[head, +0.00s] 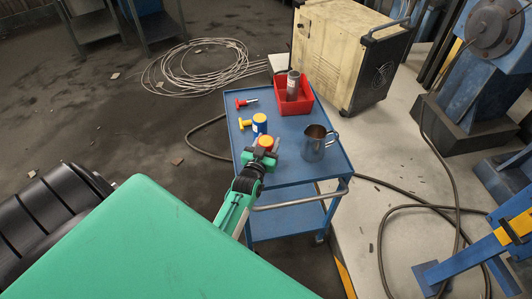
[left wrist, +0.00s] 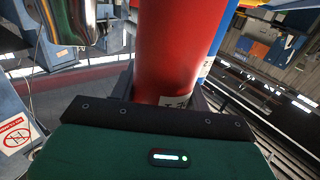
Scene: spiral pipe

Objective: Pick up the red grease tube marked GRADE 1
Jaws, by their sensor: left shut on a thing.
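A red tube with an orange-yellow cap (head: 265,142) stands at my left gripper (head: 263,156) over the near part of the blue cart. In the left wrist view the red tube (left wrist: 178,50) fills the space between the fingers, and the left gripper is shut on it. A white label (left wrist: 175,102) shows low on it, but its marking is cut off and I cannot read the grade. A blue tube with an orange cap (head: 259,124) stands just behind; it also shows beside the red one in the left wrist view (left wrist: 219,28). My right gripper is out of view.
The blue cart (head: 330,158) also carries a metal mug (head: 314,146) right of my gripper, a red bin (head: 305,104) with a grey cylinder (head: 293,84), a red-handled tool (head: 245,102) and a yellow item (head: 244,124). Free cart top lies between the mug and bin.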

